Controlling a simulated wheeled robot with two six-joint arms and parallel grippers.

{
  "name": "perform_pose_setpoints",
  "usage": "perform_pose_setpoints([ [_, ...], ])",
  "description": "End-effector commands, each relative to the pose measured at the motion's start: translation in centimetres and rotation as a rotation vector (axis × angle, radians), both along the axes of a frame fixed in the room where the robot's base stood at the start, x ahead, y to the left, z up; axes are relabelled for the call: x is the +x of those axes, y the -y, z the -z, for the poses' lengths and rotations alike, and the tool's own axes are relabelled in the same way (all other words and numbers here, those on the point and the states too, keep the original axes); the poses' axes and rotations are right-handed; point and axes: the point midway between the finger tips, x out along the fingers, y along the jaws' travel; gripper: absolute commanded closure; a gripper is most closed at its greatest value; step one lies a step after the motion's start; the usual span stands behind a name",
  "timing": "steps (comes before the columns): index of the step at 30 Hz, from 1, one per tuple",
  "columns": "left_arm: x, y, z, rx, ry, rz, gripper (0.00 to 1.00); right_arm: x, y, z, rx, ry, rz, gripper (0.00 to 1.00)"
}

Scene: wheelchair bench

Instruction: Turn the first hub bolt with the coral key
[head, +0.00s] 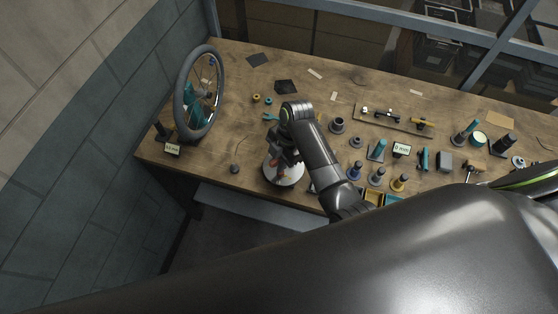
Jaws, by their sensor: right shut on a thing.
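A white disc-shaped hub fixture (294,179) lies at the front edge of the bench, left of the middle. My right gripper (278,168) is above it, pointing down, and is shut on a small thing. A reddish tint shows between the fingers and the disc, which fits the coral key, mostly hidden by the gripper. The hub bolts are too small and too covered to make out, so I cannot tell whether the key sits on one. My left gripper is not in view.
A spoked wheel (180,107) stands upright at the bench's left end, with a small display (172,150) in front. Several tools and posts crowd the right half, around another display (401,149). Bare wood (225,150) lies left of the disc. My dark arm covers the foreground.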

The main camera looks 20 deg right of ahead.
Motion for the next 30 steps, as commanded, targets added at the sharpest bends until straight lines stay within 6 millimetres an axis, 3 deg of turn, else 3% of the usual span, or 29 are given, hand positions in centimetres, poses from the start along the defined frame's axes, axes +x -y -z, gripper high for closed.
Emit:
perform_pose_setpoints([
  [7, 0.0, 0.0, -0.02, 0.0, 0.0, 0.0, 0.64, 0.0, 0.04, -0.11, -0.002, 0.001, -0.22, 1.0],
  [19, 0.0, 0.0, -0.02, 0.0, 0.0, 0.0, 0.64, 0.03, 0.05, -0.16, -0.001, 0.004, -0.27, 1.0],
  [30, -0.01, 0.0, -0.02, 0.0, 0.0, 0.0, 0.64, -0.1, 0.15, -0.16, -0.001, 0.003, -0.543, 1.0],
])
